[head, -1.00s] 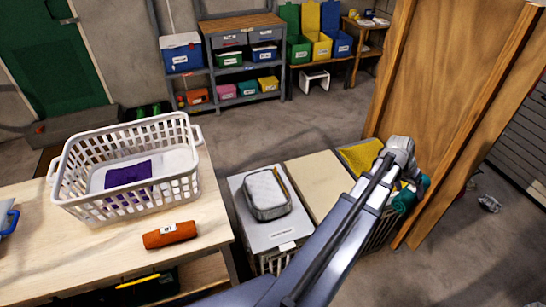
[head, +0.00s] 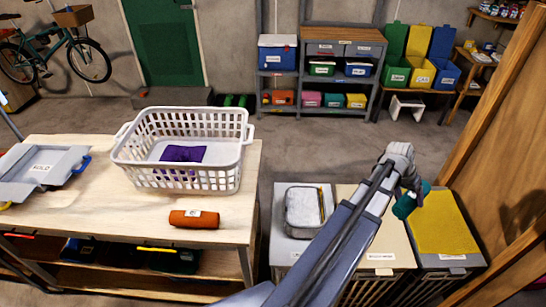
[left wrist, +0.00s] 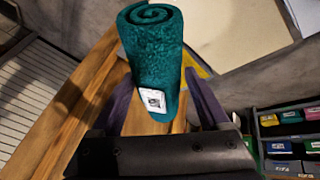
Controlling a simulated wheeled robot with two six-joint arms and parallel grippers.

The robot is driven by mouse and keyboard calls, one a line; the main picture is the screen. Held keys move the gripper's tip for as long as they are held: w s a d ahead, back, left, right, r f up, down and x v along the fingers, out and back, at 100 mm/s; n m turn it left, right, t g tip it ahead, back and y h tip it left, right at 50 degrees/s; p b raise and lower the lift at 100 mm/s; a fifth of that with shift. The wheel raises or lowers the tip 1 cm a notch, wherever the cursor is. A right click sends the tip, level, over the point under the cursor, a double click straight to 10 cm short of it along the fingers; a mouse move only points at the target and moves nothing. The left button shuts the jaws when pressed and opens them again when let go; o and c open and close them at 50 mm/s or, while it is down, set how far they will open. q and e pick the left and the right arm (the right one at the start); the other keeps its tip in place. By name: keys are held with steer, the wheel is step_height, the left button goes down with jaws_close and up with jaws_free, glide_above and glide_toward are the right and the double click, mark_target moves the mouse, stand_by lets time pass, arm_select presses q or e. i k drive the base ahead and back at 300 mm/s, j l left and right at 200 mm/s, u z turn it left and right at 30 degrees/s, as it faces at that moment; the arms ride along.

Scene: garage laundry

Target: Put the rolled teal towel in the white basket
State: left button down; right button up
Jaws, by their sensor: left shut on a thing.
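The rolled teal towel (head: 408,203) is in my left gripper (head: 414,190), held above the bins at the right of the head view. In the left wrist view the towel (left wrist: 152,60) stands between the two fingers of the left gripper (left wrist: 155,105), with a white label near its lower end. The gripper is shut on it. The white basket (head: 190,150) stands on the wooden table at the left, well apart from the towel. A purple cloth (head: 184,153) lies inside it. My right gripper is not in view.
An orange roll (head: 194,219) lies on the table (head: 85,215) in front of the basket. A folding board (head: 42,166) is at the table's left. A wooden panel (head: 505,120) rises at the right.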

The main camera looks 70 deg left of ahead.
mark_target(225, 160)
steer(key=i+u, duration=0.15)
steer(key=u, duration=0.25)
steer(key=i+j+u, duration=0.1)
steer(key=u, duration=0.3)
steer(key=i+u, duration=0.15)
steer(key=u, duration=0.25)
